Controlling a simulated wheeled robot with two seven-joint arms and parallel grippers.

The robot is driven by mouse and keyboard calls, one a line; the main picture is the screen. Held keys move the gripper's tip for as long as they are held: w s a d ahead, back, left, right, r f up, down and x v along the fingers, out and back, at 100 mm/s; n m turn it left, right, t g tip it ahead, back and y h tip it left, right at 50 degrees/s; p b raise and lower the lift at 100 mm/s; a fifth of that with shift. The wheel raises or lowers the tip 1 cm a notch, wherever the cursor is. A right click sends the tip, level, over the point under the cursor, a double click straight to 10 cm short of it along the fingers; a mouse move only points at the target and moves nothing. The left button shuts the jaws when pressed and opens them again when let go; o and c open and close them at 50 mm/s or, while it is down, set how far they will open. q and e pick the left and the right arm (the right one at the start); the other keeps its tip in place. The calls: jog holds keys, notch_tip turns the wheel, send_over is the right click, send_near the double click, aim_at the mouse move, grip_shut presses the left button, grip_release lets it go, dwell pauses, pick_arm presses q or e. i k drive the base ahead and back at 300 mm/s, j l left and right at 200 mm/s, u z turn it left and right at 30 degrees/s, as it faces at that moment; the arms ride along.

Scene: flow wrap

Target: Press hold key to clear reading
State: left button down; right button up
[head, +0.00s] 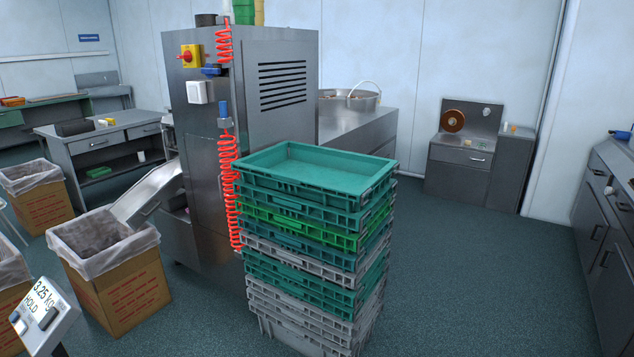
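A white scale display (43,308) stands at the bottom left edge of the head view, tilted and partly cut off. It reads 3.25 kg with the word HOLD below. A dark raised key (47,320) sits on its right side, and a smaller dark key or knob (16,317) sits at its left. I cannot read any key label, so I cannot tell which one is the hold key. Neither of my grippers is in view.
A tall stack of green and grey crates (320,165) stands in the middle, before a steel machine (280,90) with red coiled hoses. A lined cardboard box (125,290) stands beyond the display. Steel counters (600,230) line the right. Floor (480,290) right of the crates is clear.

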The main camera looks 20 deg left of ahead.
aim_at(50, 315)
jog(key=i+j+u, duration=0.3)
jog(key=u, duration=0.15)
jog(key=i+j+u, duration=0.1)
jog(key=i+u, duration=0.8)
jog(key=i+l+u, duration=0.1)
jog(key=i+u, duration=0.2)
jog(key=u, duration=0.15)
jog(key=i+l+u, duration=0.25)
jog(key=u, duration=0.2)
jog(key=i+l+u, duration=0.1)
jog(key=i+u, duration=0.35)
jog(key=i, duration=0.25)
